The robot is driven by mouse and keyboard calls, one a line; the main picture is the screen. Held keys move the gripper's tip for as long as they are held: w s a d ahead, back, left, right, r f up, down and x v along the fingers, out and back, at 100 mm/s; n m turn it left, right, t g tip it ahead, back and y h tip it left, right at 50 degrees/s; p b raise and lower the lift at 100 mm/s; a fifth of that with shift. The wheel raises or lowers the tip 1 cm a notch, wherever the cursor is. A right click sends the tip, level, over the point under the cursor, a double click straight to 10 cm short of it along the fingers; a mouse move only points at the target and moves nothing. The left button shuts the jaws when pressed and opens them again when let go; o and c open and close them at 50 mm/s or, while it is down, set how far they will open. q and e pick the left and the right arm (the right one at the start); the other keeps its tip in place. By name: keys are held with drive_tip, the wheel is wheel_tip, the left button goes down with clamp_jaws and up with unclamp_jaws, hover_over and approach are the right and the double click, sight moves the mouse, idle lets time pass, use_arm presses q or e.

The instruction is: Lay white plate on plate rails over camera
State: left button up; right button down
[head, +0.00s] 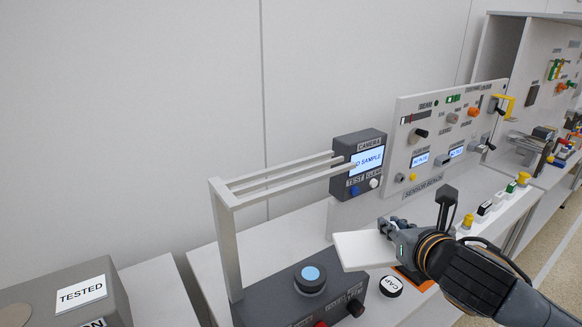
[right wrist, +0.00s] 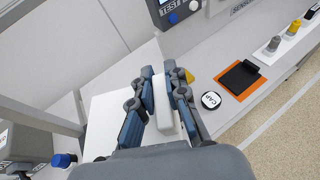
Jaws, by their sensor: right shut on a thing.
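The white plate (head: 362,250) is in my right gripper (head: 392,228), right of the dark camera base with its blue lens (head: 310,273). In the right wrist view my right gripper (right wrist: 160,80) is shut on the plate's white raised grip (right wrist: 163,105), and the flat plate (right wrist: 108,115) spreads out below and to the left. The plate rails (head: 278,178) are two pale bars on a tall upright, above and to the left of the plate; the plate is apart from them. One rail (right wrist: 40,118) shows at the left of the wrist view. My left gripper is not in view.
A CAMERA display box (head: 358,165) reading "NO SAMPLE" stands behind the rails. A black lens cap (head: 391,286) lies on the bench near an orange-edged pad (right wrist: 240,80). A sensor panel (head: 440,140) stands at the back. A TESTED box (head: 80,293) is at the lower left.

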drive_tip(key=s+a+r+n+g+y+p, duration=0.1)
drive_tip(key=a+r+n+y, duration=0.2)
drive_tip(key=r, duration=1)
drive_tip(key=s+a+r+n+g+y, duration=0.1)
drive_tip(key=a+r+n+y, duration=0.15)
drive_tip(key=r, duration=1.15)
use_arm(q)
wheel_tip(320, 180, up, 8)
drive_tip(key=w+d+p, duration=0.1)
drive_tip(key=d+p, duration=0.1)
drive_tip(key=p, duration=0.4)
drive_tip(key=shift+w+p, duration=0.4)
use_arm(e)
drive_tip(key=w+a+f, duration=0.8)
drive_tip(key=w+f, duration=0.2)
drive_tip(key=f, duration=0.3)
drive_tip(key=shift+w+a+f, duration=0.15)
drive_tip(key=shift+w+a, duration=0.1)
drive_tip(key=shift+a, duration=0.15)
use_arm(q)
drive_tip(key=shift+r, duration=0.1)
